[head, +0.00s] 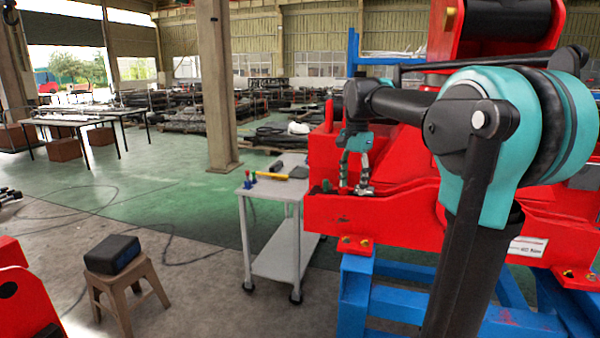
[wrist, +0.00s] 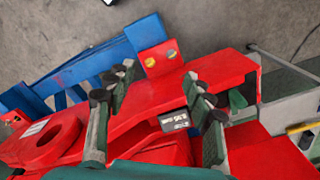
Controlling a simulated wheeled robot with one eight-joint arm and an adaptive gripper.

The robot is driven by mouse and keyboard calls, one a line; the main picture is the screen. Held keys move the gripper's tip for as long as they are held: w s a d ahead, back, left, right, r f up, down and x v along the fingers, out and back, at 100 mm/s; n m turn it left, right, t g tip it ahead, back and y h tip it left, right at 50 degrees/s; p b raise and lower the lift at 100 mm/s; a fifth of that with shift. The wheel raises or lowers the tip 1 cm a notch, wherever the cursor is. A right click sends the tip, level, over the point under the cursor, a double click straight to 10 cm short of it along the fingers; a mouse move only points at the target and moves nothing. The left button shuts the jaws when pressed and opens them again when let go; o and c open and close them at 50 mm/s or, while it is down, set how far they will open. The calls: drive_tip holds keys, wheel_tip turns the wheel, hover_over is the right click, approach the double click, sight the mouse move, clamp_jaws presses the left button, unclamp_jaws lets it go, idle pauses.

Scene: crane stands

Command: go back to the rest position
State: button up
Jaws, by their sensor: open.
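My gripper (head: 354,187) hangs from my teal and black arm, pointing down at the red crane part (head: 400,217). In the wrist view my gripper (wrist: 158,95) has its two fingers spread wide apart, with nothing held between them.
Blue stand beams (head: 355,300) carry the red part. A grey cart (head: 283,205) with tools stands just left. A wooden stool (head: 127,290) with a black case (head: 112,254) is farther left. A concrete column (head: 217,90) rises behind; green floor (head: 120,185) is open.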

drive_tip(key=s+d+f+n+t, duration=0.1)
drive_tip(key=s+f+n, duration=0.4)
drive_tip(key=s+f, duration=0.5)
drive_tip(key=s+d+f+n+t, duration=0.2)
drive_tip(key=s+f+n, duration=0.3)
drive_tip(key=s+f, duration=0.6)
wheel_tip(320, 180, down, 9)
drive_tip(key=shift+s+d+r+n+t, duration=0.1)
drive_tip(key=shift+s+d+n+t, duration=0.2)
drive_tip(key=shift+t, duration=0.2)
